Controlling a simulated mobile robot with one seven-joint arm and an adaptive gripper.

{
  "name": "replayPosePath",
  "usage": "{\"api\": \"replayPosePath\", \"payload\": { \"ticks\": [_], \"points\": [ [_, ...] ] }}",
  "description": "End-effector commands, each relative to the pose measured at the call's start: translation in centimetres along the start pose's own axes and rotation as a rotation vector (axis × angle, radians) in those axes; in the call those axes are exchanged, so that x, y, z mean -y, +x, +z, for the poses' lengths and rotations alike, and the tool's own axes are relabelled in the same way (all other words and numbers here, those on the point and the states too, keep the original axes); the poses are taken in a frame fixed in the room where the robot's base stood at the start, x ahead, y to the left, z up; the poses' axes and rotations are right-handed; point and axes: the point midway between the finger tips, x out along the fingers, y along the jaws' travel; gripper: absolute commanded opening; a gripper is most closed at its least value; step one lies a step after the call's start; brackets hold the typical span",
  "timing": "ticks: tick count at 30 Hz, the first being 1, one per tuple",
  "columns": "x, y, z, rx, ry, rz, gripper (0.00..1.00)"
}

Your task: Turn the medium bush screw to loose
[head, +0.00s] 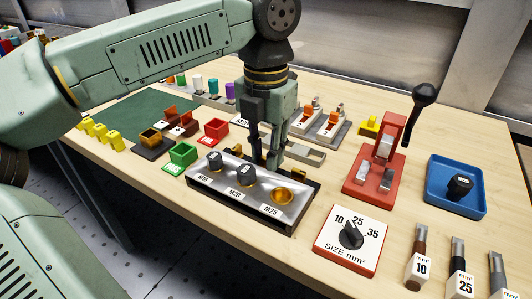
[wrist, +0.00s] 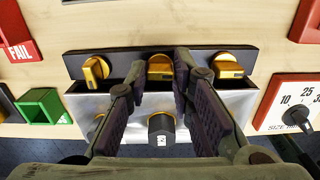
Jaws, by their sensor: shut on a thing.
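The medium bush screw (wrist: 160,68) is the middle one of three brass screws on the dark strip at the top of the wrist view. My gripper (wrist: 158,72) has one finger on each side of it and is shut on it. My gripper (head: 268,160) also shows in the head view, pointing down behind the bush panel (head: 228,203), and hides most of this screw there. The left screw (wrist: 95,70) has a narrower, turned head. The right screw (wrist: 228,67) has its head lying across the strip.
A black plug (head: 459,186) lies in the blue tray (head: 442,206). A red press (head: 375,178) and size dial (head: 350,236) stand to the right.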

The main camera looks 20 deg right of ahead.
Motion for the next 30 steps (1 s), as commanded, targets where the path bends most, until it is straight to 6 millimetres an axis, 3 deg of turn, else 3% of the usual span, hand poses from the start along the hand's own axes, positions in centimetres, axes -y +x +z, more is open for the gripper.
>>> {"api": "replayPosePath", "payload": {
  "ticks": [19, 20, 30],
  "points": [
    [-0.04, 0.03, -0.10, -0.004, -0.053, 0.000, 0.00],
    [-0.04, 0.03, -0.10, -0.004, -0.053, 0.000, 0.22],
    [-0.01, 0.02, -0.04, -0.002, -0.051, 0.000, 0.42]
  ]
}}
